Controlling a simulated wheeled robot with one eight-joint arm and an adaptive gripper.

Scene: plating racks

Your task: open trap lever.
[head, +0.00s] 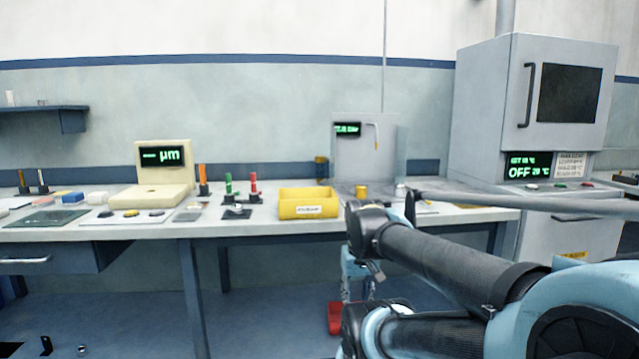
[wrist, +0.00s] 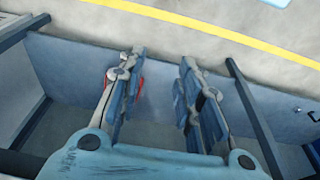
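My gripper (head: 356,285) hangs low in front of the bench in the head view, partly hidden by my arm. In the wrist view its two blue-grey fingers (wrist: 158,75) are spread apart with nothing between them. A red object (head: 335,318) shows low beside the gripper in the head view. A bit of red (wrist: 139,88) also shows behind the left finger in the wrist view. I cannot tell whether this red part is the trap lever. No other part is clearly a trap lever; anything behind my arm is hidden.
The bench (head: 262,228) holds a yellow bin (head: 308,203), a cream gauge (head: 160,175) and a grey box unit (head: 362,160). A tall oven (head: 535,100) stands at the right. A yellow floor line (wrist: 205,32) crosses the wrist view. Bench legs (head: 192,285) stand left of the gripper.

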